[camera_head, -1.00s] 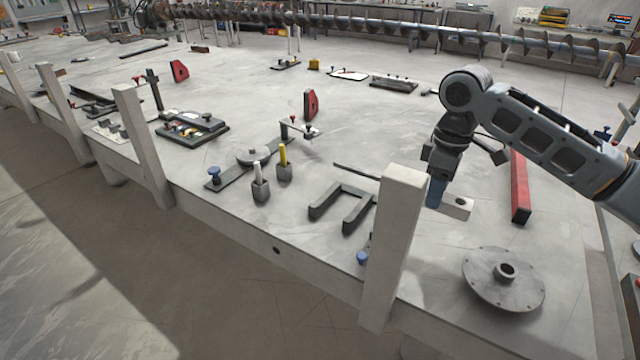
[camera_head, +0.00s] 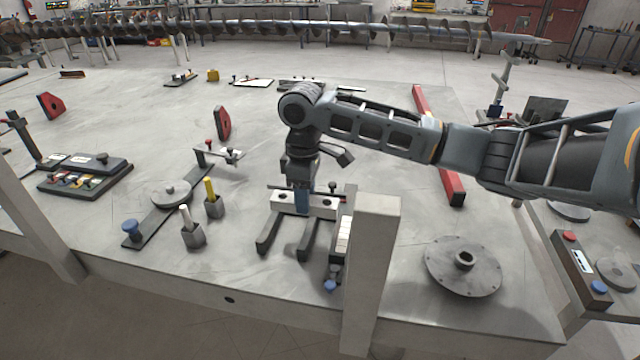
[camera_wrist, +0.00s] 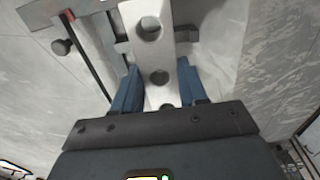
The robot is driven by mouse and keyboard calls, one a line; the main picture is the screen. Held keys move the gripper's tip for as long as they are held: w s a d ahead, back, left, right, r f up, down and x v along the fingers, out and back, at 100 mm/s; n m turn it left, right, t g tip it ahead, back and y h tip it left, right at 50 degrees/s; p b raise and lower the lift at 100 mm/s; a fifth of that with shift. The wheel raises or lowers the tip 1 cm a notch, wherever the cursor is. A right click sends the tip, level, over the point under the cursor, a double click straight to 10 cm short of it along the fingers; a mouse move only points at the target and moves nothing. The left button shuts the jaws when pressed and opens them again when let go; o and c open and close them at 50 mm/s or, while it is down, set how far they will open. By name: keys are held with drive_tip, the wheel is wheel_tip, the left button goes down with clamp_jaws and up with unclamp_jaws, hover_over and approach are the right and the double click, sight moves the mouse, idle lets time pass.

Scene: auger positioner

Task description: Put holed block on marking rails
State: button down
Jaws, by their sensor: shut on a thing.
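The holed block (camera_head: 322,206) is a pale bar with round holes, held across the back part of the marking rails. The marking rails (camera_head: 266,234) are a dark U-shaped frame with two arms pointing to the front edge of the table. My gripper (camera_head: 302,205) is shut on the block, its blue fingers on both sides. In the wrist view the block (camera_wrist: 152,62) runs away between the blue fingers (camera_wrist: 155,92), with several holes showing. I cannot tell whether the block touches the rails.
A pale post (camera_head: 372,270) stands just right of the rails, beside a small fixture with a blue knob (camera_head: 331,286). Two marker holders (camera_head: 193,236) are to the left. A round flange (camera_head: 463,268) lies on the right. A red bar (camera_head: 452,185) lies behind it.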

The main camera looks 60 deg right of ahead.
sight(282, 201)
drive_tip(key=w+a+f, duration=0.1)
drive_tip(key=w, duration=0.1)
drive_tip(key=w+a+f, duration=0.1)
drive_tip(key=a+f, duration=0.1)
drive_tip(key=shift+w+a+p, duration=0.15)
drive_tip(key=shift+w+p, duration=0.15)
drive_tip(key=shift+w, duration=0.1)
drive_tip(key=shift+f+p, duration=0.3)
drive_tip(key=shift+f, duration=1.7)
drive_tip(key=shift+f, duration=0.1)
drive_tip(key=c, duration=0.6)
unclamp_jaws()
drive_tip(key=shift+f, duration=0.1)
wheel_tip(282, 201, up, 12)
drive_tip(key=shift+r+b, duration=0.15)
drive_tip(key=shift+b, duration=0.55)
